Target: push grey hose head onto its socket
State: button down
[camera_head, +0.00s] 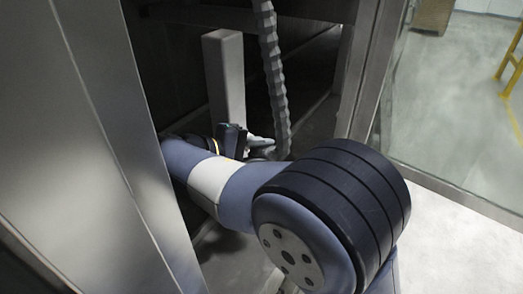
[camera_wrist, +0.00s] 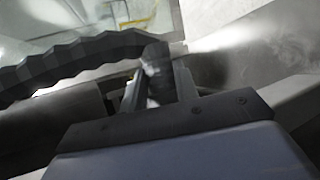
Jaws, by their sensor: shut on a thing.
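The grey ribbed hose (camera_head: 271,62) hangs from the top of the opening down to my gripper (camera_head: 260,145). In the wrist view the hose (camera_wrist: 75,58) comes in from the left and bends into the grey hose head (camera_wrist: 156,62). The head sits between the two fingers of my gripper (camera_wrist: 158,88), which is shut on it. In the head view my arm and wrist hide most of the head and its lower end. I cannot make out the socket in either view.
A grey upright post (camera_head: 224,75) stands just left of the hose. A metal panel (camera_head: 80,140) borders the opening on the left, and a metal frame post (camera_head: 372,75) on the right. Pale open floor (camera_head: 450,90) lies beyond at the right, with a yellow rail (camera_head: 510,62).

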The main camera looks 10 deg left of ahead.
aim_at(279, 159)
jog(key=shift+w+a, duration=0.1)
jog(key=shift+a, duration=0.25)
dwell(0.4)
jog(key=c, duration=1)
grip_release()
jog(key=shift+s+d+b, duration=0.6)
jog(key=shift+d, duration=1.15)
jog(key=shift+s+d+b, duration=0.55)
jog(key=shift+s+d, duration=0.05)
jog(key=shift+d, duration=1.1)
jog(key=shift+s+d+b, duration=0.6)
jog(key=shift+d, duration=1.15)
jog(key=shift+w+a+p, duration=0.3)
jog(key=shift+a, duration=0.6)
jog(key=shift+w+a+p, duration=0.25)
jog(key=shift+w+a, duration=0.1)
jog(key=shift+a, duration=0.5)
jog(key=shift+w+a+p, duration=0.3)
jog(key=shift+a, duration=0.6)
